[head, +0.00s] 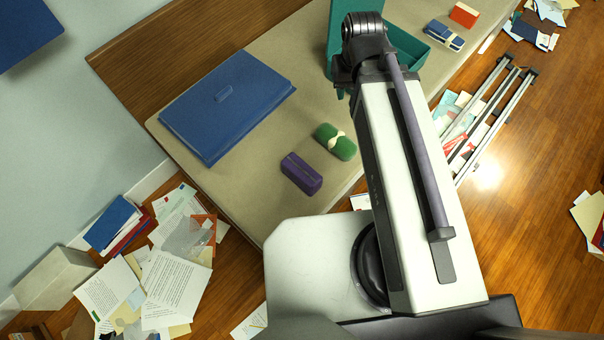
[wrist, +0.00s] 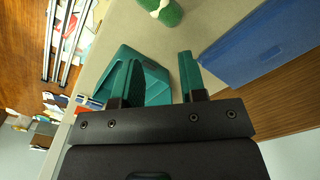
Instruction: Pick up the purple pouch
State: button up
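The purple pouch (head: 301,174) lies on the beige table top in the head view, left of my arm and near the table's front edge. It is not in the wrist view. My gripper (wrist: 160,62) shows in the wrist view with its two fingers apart and nothing visible between them. It is over the far part of the table, away from the pouch. In the head view my arm hides the gripper.
A green roll with a pale band (head: 336,142) lies close beside the pouch. A blue case (head: 226,106) lies behind them. A teal box (head: 406,44) stands beyond my arm, with a blue item (head: 444,35) and an orange box (head: 464,15) to its right. Papers litter the floor.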

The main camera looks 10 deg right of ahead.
jog(key=o, duration=1)
